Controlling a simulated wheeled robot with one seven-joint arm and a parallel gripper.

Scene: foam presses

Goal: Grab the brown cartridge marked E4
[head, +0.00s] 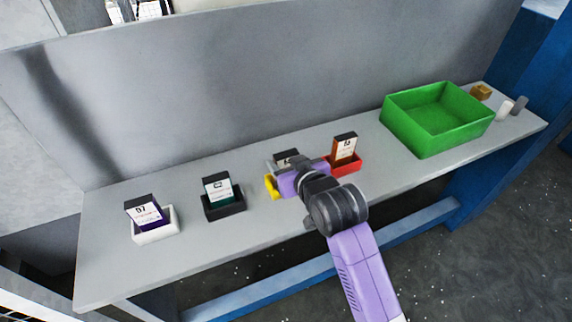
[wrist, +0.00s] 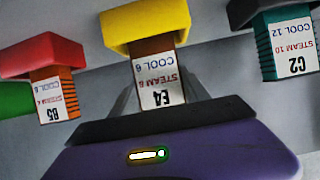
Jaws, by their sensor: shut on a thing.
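The brown cartridge marked E4 (wrist: 162,88) stands in a yellow holder (wrist: 146,26), its white label facing the wrist camera and upside down there. My gripper (wrist: 160,78) has its grey fingers on both sides of the cartridge and is shut on it. In the head view my gripper (head: 289,178) covers most of the cartridge; only its dark top and a bit of label (head: 286,158) show behind it. The yellow holder (head: 271,187) shows at the gripper's left. The cartridge still appears to be within its holder.
An orange cartridge marked B5 (head: 344,149) in a red holder stands close on the right. A green cartridge marked C2 (head: 217,189) in a black holder and a purple one (head: 146,213) in a white holder stand left. A green bin (head: 432,140) is farther right.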

